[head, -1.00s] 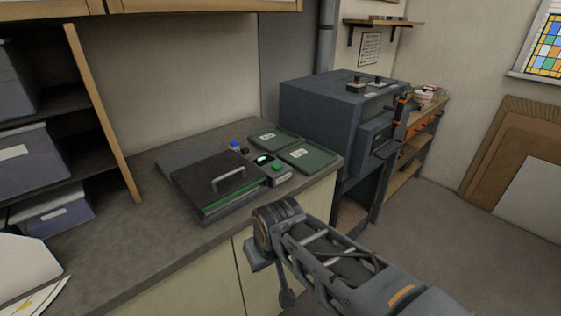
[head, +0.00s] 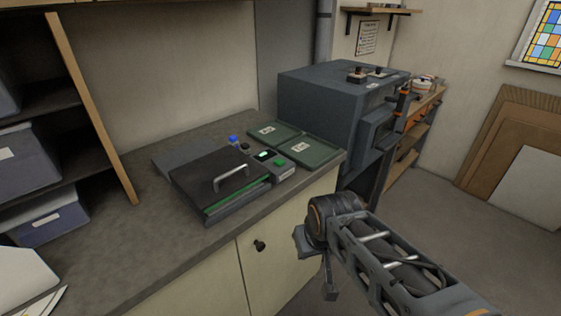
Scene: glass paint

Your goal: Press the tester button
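The tester is a dark flat unit with a hinged-looking lid (head: 205,178) and a metal handle, on the counter in the head view. A green strip runs under the lid's front edge. At its right is a small grey control panel (head: 287,173) with a green button (head: 279,162) and a lit pale-green display (head: 263,155). A blue button (head: 233,138) and a black knob (head: 244,147) sit behind the display. My arm's joint is in front of the counter, right of and below the panel, apart from it.
Two green labelled trays (head: 315,153) lie right behind the panel. A large dark cabinet-like machine (head: 325,100) stands right of the counter (head: 120,240). Shelves with boxes (head: 45,215) are at the left. The floor at the right is clear.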

